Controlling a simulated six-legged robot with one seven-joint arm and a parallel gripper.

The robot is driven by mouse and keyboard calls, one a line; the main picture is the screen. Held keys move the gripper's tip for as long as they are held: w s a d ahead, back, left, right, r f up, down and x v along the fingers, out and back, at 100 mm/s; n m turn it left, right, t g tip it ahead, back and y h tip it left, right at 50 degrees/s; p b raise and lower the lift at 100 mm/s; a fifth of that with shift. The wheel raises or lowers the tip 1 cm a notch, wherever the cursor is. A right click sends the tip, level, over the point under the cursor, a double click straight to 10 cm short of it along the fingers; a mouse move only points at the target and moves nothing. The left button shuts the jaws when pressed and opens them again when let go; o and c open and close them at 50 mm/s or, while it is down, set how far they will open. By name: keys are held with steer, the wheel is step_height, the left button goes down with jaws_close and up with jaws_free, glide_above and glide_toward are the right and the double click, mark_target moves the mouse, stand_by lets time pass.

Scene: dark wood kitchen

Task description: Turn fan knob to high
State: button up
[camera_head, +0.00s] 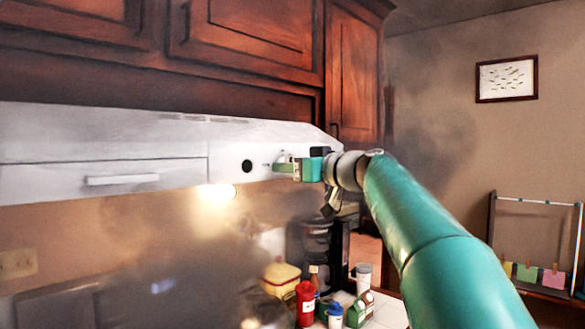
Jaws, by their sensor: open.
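The white range hood (110,140) runs under the dark wood cabinets, from the left edge to the middle of the head view. A small round black knob (247,166) sits on its front face, right of a drawer-like panel. My gripper (281,163) is at the hood's front, just right of this knob and apart from it in the picture. It is open, with nothing visible between its fingers. The fingers cover part of the hood face, so a second control there could be hidden. I cannot tell whether they touch the hood. The knob's markings are too small to read.
Grey smoke hangs below the hood, where a lamp (217,193) glows. A black coffee maker (316,240), a red bottle (305,303) and several containers stand on the counter below. The wood cabinets (250,35) lie directly above the hood. A framed picture (506,79) hangs on the right wall.

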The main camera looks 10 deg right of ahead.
steer(key=shift+w+a, duration=0.1)
steer(key=shift+w, duration=0.1)
steer(key=c, duration=0.9)
steer(key=shift+c, duration=0.2)
steer(key=shift+m, duration=0.3)
steer(key=m, duration=1.9)
steer(key=shift+s+a+r, duration=0.15)
steer(key=shift+r, duration=0.05)
steer(key=shift+m, duration=0.3)
